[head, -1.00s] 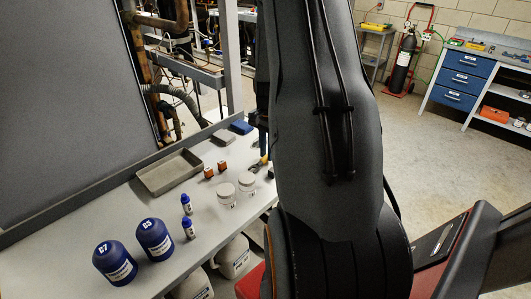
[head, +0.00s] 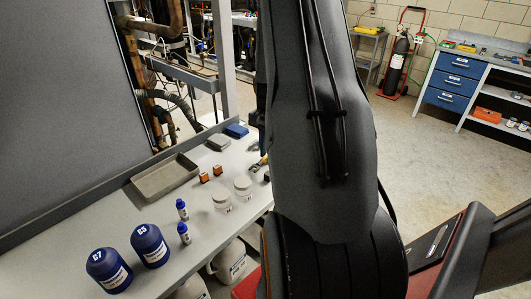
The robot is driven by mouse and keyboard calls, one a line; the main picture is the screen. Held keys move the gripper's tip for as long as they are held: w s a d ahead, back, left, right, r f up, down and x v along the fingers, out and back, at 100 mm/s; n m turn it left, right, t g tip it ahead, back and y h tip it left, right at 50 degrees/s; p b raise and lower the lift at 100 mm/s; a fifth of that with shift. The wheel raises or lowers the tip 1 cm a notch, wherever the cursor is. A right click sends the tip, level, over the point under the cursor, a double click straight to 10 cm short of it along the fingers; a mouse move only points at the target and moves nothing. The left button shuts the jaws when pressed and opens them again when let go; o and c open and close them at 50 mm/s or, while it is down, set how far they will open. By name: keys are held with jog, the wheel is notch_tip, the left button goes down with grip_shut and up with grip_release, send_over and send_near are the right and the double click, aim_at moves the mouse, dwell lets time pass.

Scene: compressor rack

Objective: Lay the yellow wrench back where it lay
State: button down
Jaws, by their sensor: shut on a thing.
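My gripper (head: 262,150) is mostly hidden behind my own arm, at the far right end of the grey bench. Only a sliver shows at the arm's left edge. A small yellow piece (head: 264,159) shows there, low over the bench top; it looks like part of the yellow wrench held in the shut jaws. The rest of the wrench is hidden. I cannot tell whether it touches the bench.
The bench (head: 160,222) holds a grey tray (head: 166,178), two orange-brown blocks (head: 210,175), two white jars (head: 222,200), two small blue bottles (head: 183,222) and two large blue bottles (head: 150,246). A blue box (head: 236,131) lies at the back. White jugs (head: 230,262) stand below.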

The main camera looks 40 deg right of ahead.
jog(key=shift+d, duration=0.3)
jog(key=shift+w+d, duration=0.15)
jog(key=shift+d, duration=0.15)
jog(key=shift+d, duration=0.1)
jog(key=c, duration=1.6)
grip_release()
jog(key=shift+o, duration=0.2)
jog(key=shift+r, duration=0.15)
jog(key=shift+r+b, duration=1.3)
jog(key=shift+r, duration=2.5)
